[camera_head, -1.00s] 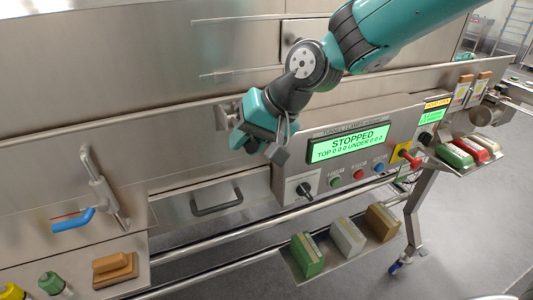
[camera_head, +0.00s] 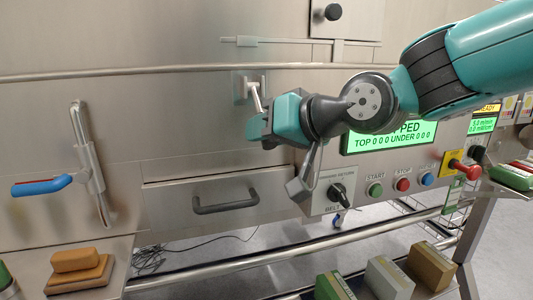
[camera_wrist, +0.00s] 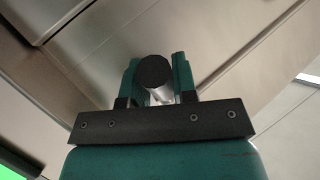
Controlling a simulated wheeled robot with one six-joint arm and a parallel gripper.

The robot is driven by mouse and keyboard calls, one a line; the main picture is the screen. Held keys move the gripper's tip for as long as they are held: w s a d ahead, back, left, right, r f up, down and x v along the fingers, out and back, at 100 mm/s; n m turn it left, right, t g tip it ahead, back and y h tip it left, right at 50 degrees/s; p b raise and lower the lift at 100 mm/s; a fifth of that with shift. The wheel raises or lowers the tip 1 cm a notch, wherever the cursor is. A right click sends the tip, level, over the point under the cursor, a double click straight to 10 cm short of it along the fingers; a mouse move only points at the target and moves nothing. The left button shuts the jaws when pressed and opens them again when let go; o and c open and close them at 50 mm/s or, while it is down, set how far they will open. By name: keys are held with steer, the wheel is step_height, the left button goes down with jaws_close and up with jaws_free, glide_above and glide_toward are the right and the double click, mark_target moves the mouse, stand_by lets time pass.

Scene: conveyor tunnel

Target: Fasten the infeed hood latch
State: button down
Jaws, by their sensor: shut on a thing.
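The latch (camera_head: 243,90) is a small metal bracket with a short lever, on the steel hood face above the drawer handle. My gripper (camera_head: 262,126) is at the lower end of this lever. In the wrist view my gripper (camera_wrist: 156,84) is shut on the round lever handle (camera_wrist: 153,72), whose dark end shows between the teal jaws. The lever slants slightly down and right in the head view. The jaws partly hide its lower end, and I cannot tell whether the latch is engaged.
A blue-handled lever (camera_head: 42,186) sticks out at the left. A dark drawer handle (camera_head: 225,201) lies below my gripper. The control panel (camera_head: 335,205) with a rotary switch and buttons is close on the right. A rail (camera_head: 130,71) runs above.

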steer(key=shift+w+f+b, duration=0.2)
steer(key=shift+b, duration=0.2)
steer(key=c, duration=0.9)
jaws_free()
steer(key=p+v, duration=0.7)
steer(key=v, duration=1)
steer(key=shift+s+d+f, duration=0.15)
steer(key=shift+s+f, duration=0.05)
